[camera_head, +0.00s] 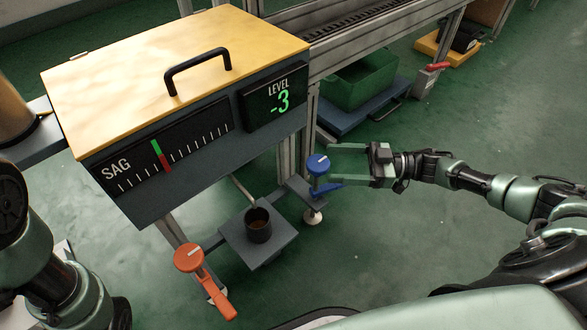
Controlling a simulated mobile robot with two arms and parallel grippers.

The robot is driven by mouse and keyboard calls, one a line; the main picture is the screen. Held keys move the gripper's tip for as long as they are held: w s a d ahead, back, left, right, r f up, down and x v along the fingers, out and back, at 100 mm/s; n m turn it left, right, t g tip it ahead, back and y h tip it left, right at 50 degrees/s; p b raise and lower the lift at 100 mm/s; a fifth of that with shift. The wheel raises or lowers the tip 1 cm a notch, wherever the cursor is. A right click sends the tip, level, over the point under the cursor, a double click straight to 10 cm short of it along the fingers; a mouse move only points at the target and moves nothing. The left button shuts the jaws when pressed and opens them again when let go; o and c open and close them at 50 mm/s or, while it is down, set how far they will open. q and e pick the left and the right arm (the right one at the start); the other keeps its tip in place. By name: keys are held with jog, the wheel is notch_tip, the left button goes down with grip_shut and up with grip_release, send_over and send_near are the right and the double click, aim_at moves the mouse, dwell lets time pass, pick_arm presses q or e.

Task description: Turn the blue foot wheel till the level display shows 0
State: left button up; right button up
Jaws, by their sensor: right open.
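The blue foot wheel (318,164) stands on a dark bracket right of the yellow-topped box, with a blue lever (326,190) and a pale round foot below it. The level display (274,97) on the box's front reads -3 in green. My right gripper (333,164) comes in from the right. It is open, its two fingers pointing left toward the blue wheel, with the fingertips close to the wheel's right side. I cannot tell whether they touch it. My left arm shows at the lower left; its gripper is not in view.
An orange wheel (188,258) with an orange lever stands at the lower left of the bracket. A black cup (258,224) sits on a grey plate (279,243) between the wheels. The sag scale (162,155) is on the box front. A green crate (364,80) stands behind my gripper. Green floor is clear at right.

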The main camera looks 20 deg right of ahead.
aim_at(311, 163)
jog(key=b+x, duration=0.1)
jog(key=x, duration=0.1)
jog(key=b+x, duration=0.1)
jog(key=x, duration=0.1)
jog(key=f+b+x, duration=0.1)
jog(key=x, duration=0.2)
jog(key=shift+w+d+b, duration=0.1)
jog(key=shift+b, duration=0.2)
jog(key=shift+w+a+r, duration=0.15)
jog(key=shift+w+a, duration=0.15)
jog(key=shift+a, duration=0.2)
